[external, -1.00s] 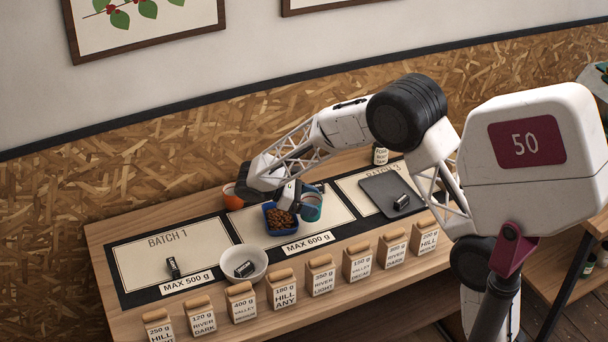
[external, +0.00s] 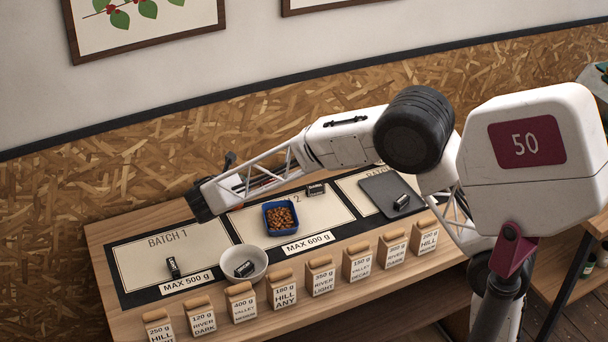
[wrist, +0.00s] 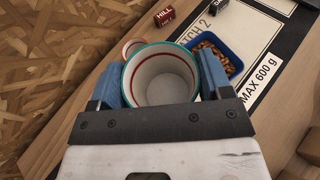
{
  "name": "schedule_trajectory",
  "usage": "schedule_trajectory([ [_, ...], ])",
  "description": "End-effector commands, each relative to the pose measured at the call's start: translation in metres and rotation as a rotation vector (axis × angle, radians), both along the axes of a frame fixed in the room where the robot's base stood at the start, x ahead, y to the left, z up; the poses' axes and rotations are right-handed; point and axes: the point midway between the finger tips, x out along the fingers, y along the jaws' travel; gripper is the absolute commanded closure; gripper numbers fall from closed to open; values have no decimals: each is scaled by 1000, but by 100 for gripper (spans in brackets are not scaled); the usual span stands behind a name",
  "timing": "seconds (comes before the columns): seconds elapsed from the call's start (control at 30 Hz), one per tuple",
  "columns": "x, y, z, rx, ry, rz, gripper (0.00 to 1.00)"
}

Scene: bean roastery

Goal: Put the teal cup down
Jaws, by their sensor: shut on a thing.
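The teal cup (wrist: 160,82) has a teal rim, a pale inside with a red ring, and looks empty. In the wrist view my gripper (wrist: 161,92) is shut on it, with one blue finger on each side. In the external view my gripper (external: 202,202) is over the far left part of the counter, near the back edge of the Batch 1 and Batch 2 cards. The cup is hidden there behind my arm. I cannot tell whether its base touches the counter.
An orange-rimmed cup (wrist: 131,48) sits close beside the teal cup. A blue tray of beans (external: 267,222) stands on the Batch 2 card. A white bowl (external: 262,257) holds a dark canister. Several labelled bags (external: 281,291) line the front edge. Batch 1's card (external: 150,262) is mostly bare.

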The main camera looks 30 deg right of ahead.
Motion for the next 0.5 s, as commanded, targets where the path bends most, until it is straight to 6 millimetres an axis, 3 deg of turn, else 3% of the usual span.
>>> schedule_trajectory([
  [0.03, 0, -2, -15, -3, 5, -5, 53],
  [0.3, 0, -3, -66, -2, 4, -10, 53],
  [0.5, 0, -3, -92, -1, 1, -10, 53],
])
